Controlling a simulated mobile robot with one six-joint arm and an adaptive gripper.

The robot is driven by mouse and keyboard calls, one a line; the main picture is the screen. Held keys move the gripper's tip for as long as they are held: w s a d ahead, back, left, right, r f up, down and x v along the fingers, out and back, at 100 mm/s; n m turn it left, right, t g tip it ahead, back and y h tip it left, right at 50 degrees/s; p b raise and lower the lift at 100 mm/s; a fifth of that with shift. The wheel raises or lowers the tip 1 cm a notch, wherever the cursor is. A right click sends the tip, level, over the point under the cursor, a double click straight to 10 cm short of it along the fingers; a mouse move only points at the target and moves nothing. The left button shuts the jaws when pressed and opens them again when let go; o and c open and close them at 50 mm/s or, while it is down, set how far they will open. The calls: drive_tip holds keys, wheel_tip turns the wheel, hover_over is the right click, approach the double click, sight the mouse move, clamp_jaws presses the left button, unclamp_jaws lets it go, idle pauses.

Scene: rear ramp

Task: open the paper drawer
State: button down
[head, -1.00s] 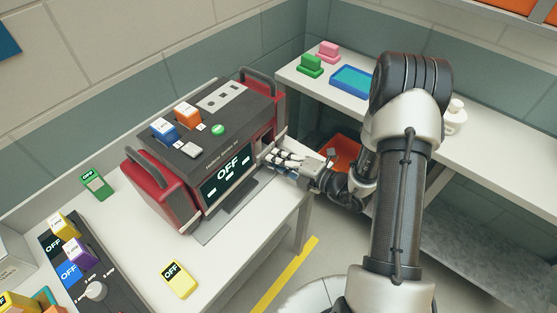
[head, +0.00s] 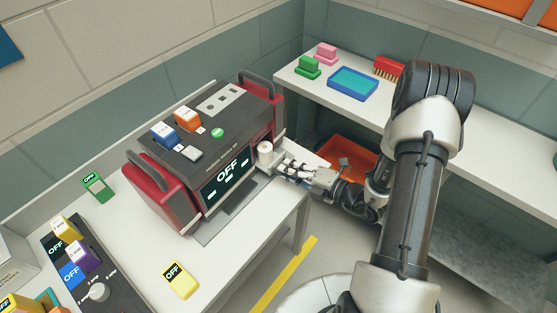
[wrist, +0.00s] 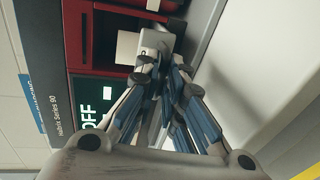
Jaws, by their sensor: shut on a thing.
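The red and black machine (head: 205,120) stands on the left table, with a lit screen (head: 227,178) reading OFF. Its paper drawer stands out from the right part of the front, and a white paper roll (head: 265,152) shows in it. In the wrist view, the drawer's pale front (wrist: 157,40) lies at the fingertips, with the white roll (wrist: 127,46) behind it. My gripper (head: 281,171) is shut on the paper drawer; it also shows in the wrist view (wrist: 160,65). The fingers hide the exact grip.
The table (head: 225,255) has bare room in front of the machine, with a yellow block (head: 180,280) on it. A black control panel (head: 85,275) lies at left. An orange bin (head: 350,160) sits below the right bench (head: 480,145).

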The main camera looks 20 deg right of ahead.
drive_tip(key=s+d, duration=0.2)
drive_tip(key=s+d+p, duration=0.1)
drive_tip(key=s, duration=0.1)
drive_tip(key=shift+s+d+f, duration=0.1)
drive_tip(key=shift+s+d, duration=0.25)
drive_tip(key=c, duration=1.8)
unclamp_jaws()
drive_tip(key=shift+o, duration=0.2)
drive_tip(key=v, duration=1.2)
